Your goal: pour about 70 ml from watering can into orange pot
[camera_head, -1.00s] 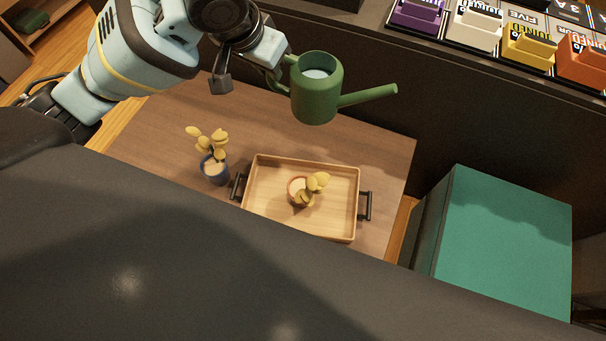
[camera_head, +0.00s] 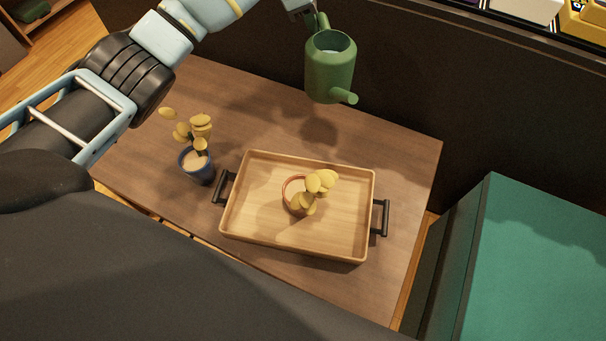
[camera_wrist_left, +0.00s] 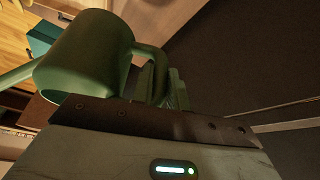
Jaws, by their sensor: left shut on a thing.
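The green watering can (camera_head: 331,75) is held above the far side of the table, apart from it. It is nearly upright, with its spout towards the near side, and pale contents show in its opening. My left gripper (camera_head: 302,12) is shut on the can's handle, partly cut off by the top edge. In the left wrist view the can (camera_wrist_left: 85,58) and its handle (camera_wrist_left: 150,70) show beyond the gripper. The orange pot (camera_head: 291,197) with a yellow-leaved plant stands in the wooden tray, nearer than the can. My right gripper is not in view.
The wooden tray (camera_head: 250,232) with black handles lies on the brown table (camera_head: 405,160). A blue pot (camera_head: 198,172) with a yellow plant stands left of the tray. A teal-topped box (camera_head: 540,250) is at right. A dark panel rises behind the table.

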